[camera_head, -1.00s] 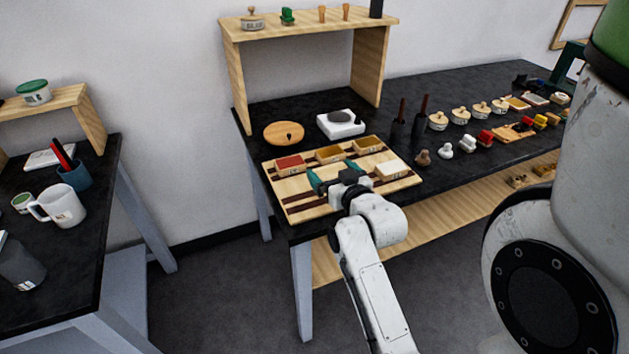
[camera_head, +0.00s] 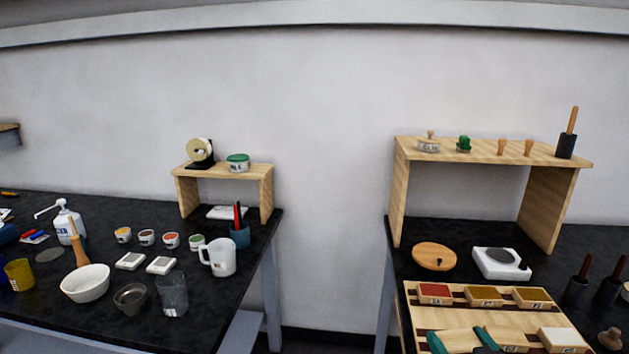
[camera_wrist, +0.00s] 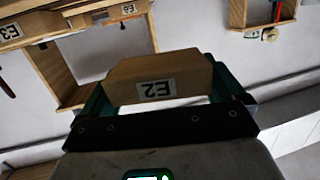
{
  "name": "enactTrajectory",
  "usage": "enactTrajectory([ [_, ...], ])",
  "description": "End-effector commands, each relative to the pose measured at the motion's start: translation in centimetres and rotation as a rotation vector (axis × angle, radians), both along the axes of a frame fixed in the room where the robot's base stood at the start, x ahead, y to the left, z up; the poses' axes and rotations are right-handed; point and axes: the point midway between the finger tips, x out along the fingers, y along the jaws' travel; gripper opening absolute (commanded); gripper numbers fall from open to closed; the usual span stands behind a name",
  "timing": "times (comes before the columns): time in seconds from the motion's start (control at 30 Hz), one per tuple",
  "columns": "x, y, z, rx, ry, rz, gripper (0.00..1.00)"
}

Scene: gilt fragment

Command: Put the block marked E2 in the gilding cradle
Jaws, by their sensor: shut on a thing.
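The block marked E2 (camera_wrist: 158,82) is pale wood with a white label that appears upside down in the wrist view. My gripper (camera_wrist: 165,98) is shut on it, with teal fingers on either side. In the head view my gripper's teal fingertips (camera_head: 462,341) show at the bottom edge, over the front of a wooden tray (camera_head: 443,318) with dark strips. Red-topped (camera_head: 435,293), brown-topped (camera_head: 483,296) and ochre-topped (camera_head: 532,297) blocks stand along the tray's back. I cannot tell which thing is the gilding cradle.
A cream-topped block (camera_head: 563,341) stands at the tray's right front. Behind the tray are a round wooden disc (camera_head: 434,257), a white device (camera_head: 501,263) and a wooden shelf (camera_head: 490,150). A gap separates this bench from the crowded left table (camera_head: 225,300).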

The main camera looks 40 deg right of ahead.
Motion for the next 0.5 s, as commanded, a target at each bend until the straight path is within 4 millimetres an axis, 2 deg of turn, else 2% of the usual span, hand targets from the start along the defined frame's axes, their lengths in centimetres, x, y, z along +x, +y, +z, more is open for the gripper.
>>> enactTrajectory([
  [0.03, 2.1, 1.6, -1.5, 0.005, 0.003, 0.049, 0.64],
  [0.2, 7.4, 7.3, -5.6, 0.008, 0.002, 0.19, 0.64],
  [0.37, 11.1, 13.7, -9.3, 0.008, 0.002, 0.319, 0.64],
  [0.5, 13.3, 19.8, -12.4, 0.006, 0.003, 0.433, 0.64],
])
